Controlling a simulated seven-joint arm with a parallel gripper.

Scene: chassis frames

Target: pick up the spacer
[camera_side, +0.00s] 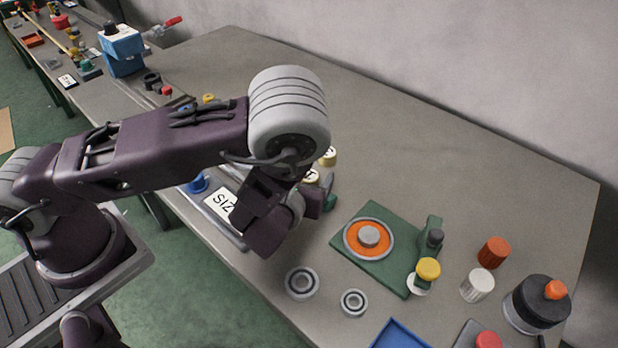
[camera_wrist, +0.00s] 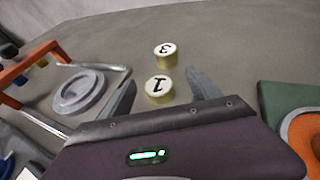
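No part is labelled as the spacer, and I cannot tell for sure which one it is. Two short brass-coloured cylinders with numbered white tops stand on the bench. The one marked 1 (camera_wrist: 159,90) is nearer, and the one marked 3 (camera_wrist: 165,55) is behind it. They also show beside my wrist in the side view, as cylinder 1 (camera_side: 311,177) and cylinder 3 (camera_side: 329,157). My gripper (camera_wrist: 160,80) is open, with its fingers apart and cylinder 1 in view between them. Whether the fingers are level with it is unclear. Two metal rings, larger (camera_side: 302,282) and smaller (camera_side: 353,303), lie in front.
A green plate (camera_side: 400,277) with an orange ring (camera_side: 368,239) lies right of my gripper. Orange (camera_side: 493,252) and white (camera_side: 477,285) cylinders and a black round container (camera_side: 536,305) stand farther right. A grey ring-shaped part (camera_wrist: 78,91) and an orange-handled frame (camera_wrist: 28,66) are at left.

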